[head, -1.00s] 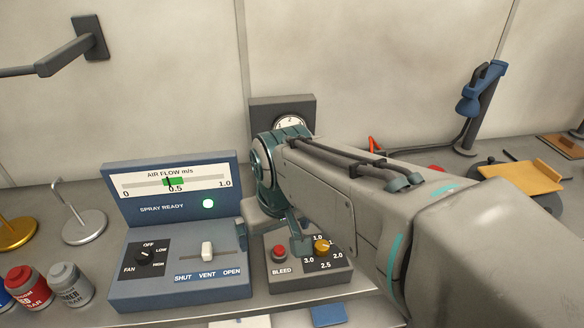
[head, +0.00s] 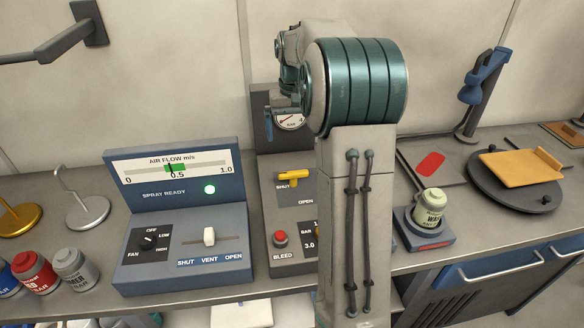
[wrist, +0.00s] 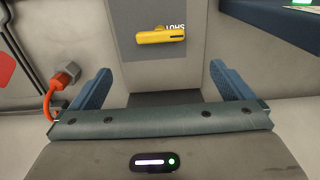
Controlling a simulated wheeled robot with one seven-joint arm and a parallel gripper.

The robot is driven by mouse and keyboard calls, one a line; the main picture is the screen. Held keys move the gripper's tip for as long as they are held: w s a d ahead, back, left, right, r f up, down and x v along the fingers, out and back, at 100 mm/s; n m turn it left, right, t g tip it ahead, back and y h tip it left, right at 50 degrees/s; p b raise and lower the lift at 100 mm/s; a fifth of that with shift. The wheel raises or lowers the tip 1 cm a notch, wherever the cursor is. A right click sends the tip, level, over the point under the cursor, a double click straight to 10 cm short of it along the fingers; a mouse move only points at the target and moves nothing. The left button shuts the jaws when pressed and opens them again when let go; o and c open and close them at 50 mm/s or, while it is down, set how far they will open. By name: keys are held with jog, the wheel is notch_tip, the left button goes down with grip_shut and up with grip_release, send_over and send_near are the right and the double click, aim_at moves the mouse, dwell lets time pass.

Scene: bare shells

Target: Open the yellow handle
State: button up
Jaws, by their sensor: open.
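The yellow handle (head: 293,175) lies level on the grey upright panel left of my arm in the head view. The SHUT label shows just below its left part and OPEN lower right. In the wrist view the yellow handle (wrist: 160,37) lies crosswise near the top, with the SHUT lettering upside down beside it. My gripper (wrist: 162,88) is open, its blue fingers wide apart with nothing between them. The handle lies beyond the fingertips, apart from them. In the head view my arm hides part of the panel and most of the gripper.
The blue air-flow console (head: 185,275) stands left of the grey panel, with a white slider (head: 209,236). A red BLEED button (head: 280,239) sits below the handle. A round gauge (head: 290,121) is above it. A pale green jar (head: 429,207) stands right of my arm.

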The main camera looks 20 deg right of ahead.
aim_at(293, 172)
notch_tip(293, 172, down, 14)
jog(key=shift+r+p, duration=0.25)
jog(key=shift+p, duration=0.65)
jog(key=c, duration=0.9)
